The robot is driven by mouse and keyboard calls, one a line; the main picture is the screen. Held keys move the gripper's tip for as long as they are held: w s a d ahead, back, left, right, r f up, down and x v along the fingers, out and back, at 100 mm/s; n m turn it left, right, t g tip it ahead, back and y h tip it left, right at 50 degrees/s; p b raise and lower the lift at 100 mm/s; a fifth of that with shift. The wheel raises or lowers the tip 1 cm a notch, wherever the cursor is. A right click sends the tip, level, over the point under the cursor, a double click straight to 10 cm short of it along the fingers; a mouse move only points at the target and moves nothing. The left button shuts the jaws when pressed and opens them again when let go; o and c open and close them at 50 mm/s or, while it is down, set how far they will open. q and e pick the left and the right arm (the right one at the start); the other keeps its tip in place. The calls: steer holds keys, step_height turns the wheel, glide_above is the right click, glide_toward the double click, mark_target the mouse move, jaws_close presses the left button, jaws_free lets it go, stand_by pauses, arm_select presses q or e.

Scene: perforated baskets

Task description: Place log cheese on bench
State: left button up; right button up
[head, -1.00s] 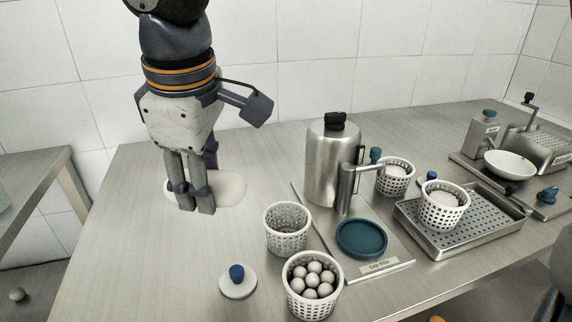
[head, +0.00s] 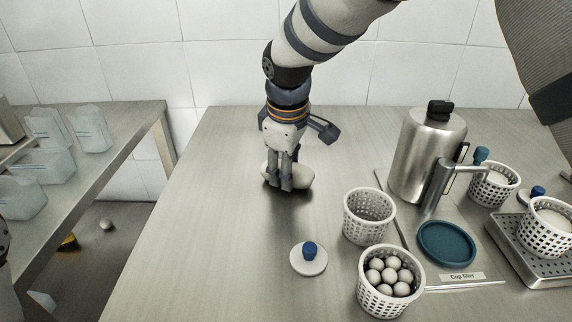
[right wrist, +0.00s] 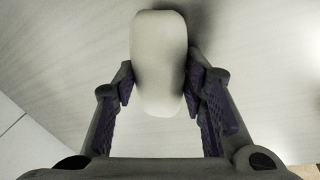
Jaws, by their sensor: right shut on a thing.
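The log cheese, a pale rounded white log, shows in the head view (head: 303,174) at the back left part of the bench (head: 225,235). My right gripper (head: 284,184) comes down on it from above and is shut on it. In the right wrist view the cheese (right wrist: 158,62) lies lengthwise between the two fingers of the right gripper (right wrist: 160,90), with pads on both sides. A shadow lies on the bench under the cheese. I cannot tell whether the cheese touches the surface or hangs just above it. My left gripper is not in view.
An empty perforated basket (head: 368,217), a basket (head: 382,297) of white balls, and a white lid (head: 308,260) with a blue knob stand right of the cheese. A steel canister (head: 425,155) stands behind the teal dish (head: 446,244). The bench's left side is clear.

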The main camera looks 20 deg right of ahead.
steer(key=shift+r, duration=0.15)
steer(key=o, duration=1.3)
steer(key=v, duration=1.2)
steer(key=shift+p, duration=0.4)
